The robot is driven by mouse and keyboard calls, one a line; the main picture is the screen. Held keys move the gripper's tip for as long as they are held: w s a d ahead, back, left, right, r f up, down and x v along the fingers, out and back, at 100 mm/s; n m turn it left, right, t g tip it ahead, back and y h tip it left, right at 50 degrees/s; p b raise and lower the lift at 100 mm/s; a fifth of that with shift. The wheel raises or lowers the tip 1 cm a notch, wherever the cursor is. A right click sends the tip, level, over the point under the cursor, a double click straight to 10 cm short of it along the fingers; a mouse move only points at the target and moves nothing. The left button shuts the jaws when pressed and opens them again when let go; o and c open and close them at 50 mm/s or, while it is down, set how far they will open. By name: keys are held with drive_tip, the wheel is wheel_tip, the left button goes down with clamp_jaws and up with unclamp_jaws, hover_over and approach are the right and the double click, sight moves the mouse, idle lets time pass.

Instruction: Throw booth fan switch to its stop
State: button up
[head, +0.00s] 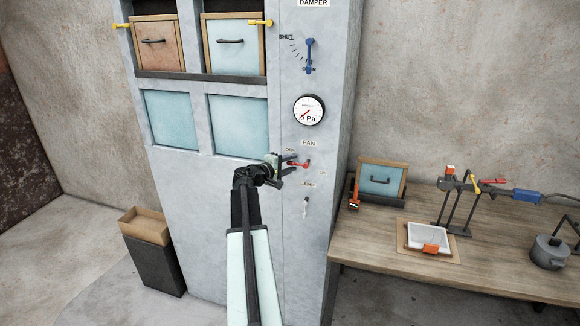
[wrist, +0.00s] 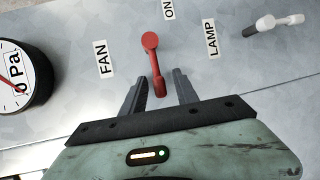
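The booth fan switch is a red lever (head: 300,164) on the grey booth panel, below the FAN label (head: 309,143). The OFF mark is to its left and the ON mark to its right. In the wrist view the red lever (wrist: 154,65) has its round end near the ON label and its other end between my fingers. My gripper (head: 283,171) is at the panel beside the lever. In the wrist view my gripper (wrist: 158,90) is open, one finger on each side of the lever, with gaps showing. Whether a finger touches it is unclear.
The white LAMP switch (head: 306,205) is just below, also in the wrist view (wrist: 275,24). The pressure gauge (head: 309,110) and blue damper lever (head: 310,55) are above. A wooden bench (head: 450,266) with tools stands right. A black bin (head: 153,265) stands left.

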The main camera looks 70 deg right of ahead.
clamp_jaws()
drive_tip(key=shift+a, duration=0.1)
idle(1.3)
